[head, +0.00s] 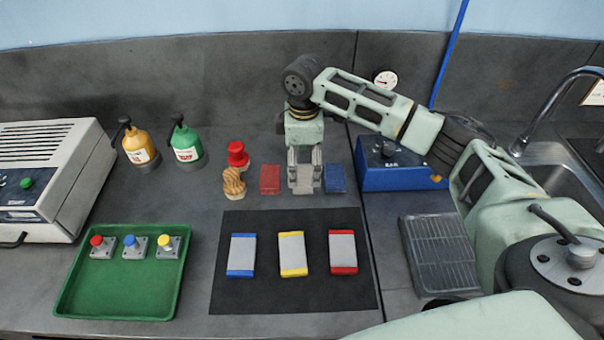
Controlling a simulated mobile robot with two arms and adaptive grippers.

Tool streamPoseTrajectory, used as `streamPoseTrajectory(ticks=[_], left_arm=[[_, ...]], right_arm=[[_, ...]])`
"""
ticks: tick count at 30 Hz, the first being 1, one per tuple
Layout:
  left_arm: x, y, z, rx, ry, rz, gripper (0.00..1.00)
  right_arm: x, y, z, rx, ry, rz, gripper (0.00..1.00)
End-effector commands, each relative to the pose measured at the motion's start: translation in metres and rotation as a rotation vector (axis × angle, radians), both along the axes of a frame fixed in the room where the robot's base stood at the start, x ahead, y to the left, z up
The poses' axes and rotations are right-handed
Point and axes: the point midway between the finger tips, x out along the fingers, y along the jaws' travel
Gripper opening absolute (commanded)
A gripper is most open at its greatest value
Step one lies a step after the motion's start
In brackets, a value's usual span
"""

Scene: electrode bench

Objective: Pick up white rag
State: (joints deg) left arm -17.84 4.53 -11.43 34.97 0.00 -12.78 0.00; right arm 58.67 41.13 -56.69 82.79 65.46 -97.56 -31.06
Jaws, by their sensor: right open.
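My right gripper (305,180) points straight down at the back of the bench, between a folded red rag (270,179) and a folded blue rag (335,178). It is open, with its two fingers apart. A pale patch, seemingly the white rag (306,187), shows at and between the fingertips. The fingers hide most of it, and I cannot tell whether they touch it. My left gripper is not in view.
A black mat (265,290) with three colour-edged pads lies in front. A tan brush-like object (234,183) and red-topped object (237,154) stand left of the rags. A blue device (390,178) stands right. A green tray (120,290) lies front left.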

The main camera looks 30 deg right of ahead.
Motion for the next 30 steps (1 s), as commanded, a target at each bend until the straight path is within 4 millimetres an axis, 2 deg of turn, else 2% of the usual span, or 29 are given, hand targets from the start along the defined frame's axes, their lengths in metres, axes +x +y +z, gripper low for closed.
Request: streamPoseTrajectory(ticks=[1,6,10,15,24,30], left_arm=[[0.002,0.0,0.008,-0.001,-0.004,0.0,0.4],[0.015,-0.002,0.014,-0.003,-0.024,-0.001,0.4],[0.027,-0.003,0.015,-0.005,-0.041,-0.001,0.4],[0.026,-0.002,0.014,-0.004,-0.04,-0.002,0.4],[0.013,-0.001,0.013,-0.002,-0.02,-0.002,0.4],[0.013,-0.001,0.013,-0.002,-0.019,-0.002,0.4]], right_arm=[[-0.001,0.0,-0.006,-0.002,0.005,0.0,0.89],[0.0,0.0,-0.03,-0.001,0.003,0.0,0.89],[0.0,0.0,-0.036,-0.001,0.0,0.0,0.89],[0.0,0.0,-0.036,-0.001,0.0,0.001,0.89],[0.0,0.0,-0.036,-0.001,0.0,0.001,0.63],[0.0,0.0,-0.036,-0.001,0.0,0.0,0.47]])
